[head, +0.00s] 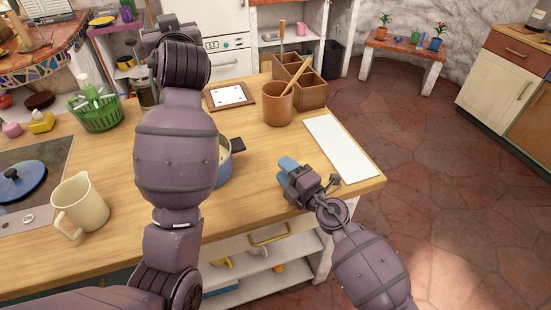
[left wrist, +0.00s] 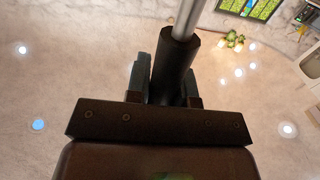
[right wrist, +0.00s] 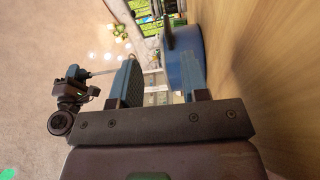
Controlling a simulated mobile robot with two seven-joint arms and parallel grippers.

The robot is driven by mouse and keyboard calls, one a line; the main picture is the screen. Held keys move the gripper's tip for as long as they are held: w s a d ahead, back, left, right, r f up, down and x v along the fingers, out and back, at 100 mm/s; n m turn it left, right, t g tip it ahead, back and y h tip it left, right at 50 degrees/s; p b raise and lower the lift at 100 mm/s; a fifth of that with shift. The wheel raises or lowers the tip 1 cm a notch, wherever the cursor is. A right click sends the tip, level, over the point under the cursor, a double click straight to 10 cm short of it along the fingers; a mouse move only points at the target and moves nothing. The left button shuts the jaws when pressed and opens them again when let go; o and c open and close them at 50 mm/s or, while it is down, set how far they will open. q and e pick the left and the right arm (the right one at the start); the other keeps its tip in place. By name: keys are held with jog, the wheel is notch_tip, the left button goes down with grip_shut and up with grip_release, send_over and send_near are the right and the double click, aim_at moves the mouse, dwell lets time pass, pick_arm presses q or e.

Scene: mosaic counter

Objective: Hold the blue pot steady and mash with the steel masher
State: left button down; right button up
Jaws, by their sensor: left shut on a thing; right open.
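The blue pot (head: 225,165) stands on the wooden counter, partly hidden behind my left arm in the head view. A dark handle sticks out at its side and pale contents show inside. In the right wrist view the pot (right wrist: 185,62) is beyond the fingertips. My right gripper (head: 288,170) is open and empty, low over the counter to the right of the pot, apart from it. In the left wrist view my left gripper (left wrist: 168,75) is shut on the black handle of the steel masher (left wrist: 187,20). The masher's head is hidden.
A brown crock (head: 278,108) with a wooden utensil, a wooden divided box (head: 313,92) and a white board (head: 340,147) are behind. A cream jug (head: 82,208), a hob with a blue lid (head: 20,182) and a green basket (head: 97,113) are left. Counter front right is clear.

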jog(key=a+n+g, duration=0.1)
jog(key=a, duration=0.1)
jog(key=shift+a+y, duration=0.4)
jog(key=shift+x, duration=5.85)
grip_shut()
jog(key=shift+f, duration=0.1)
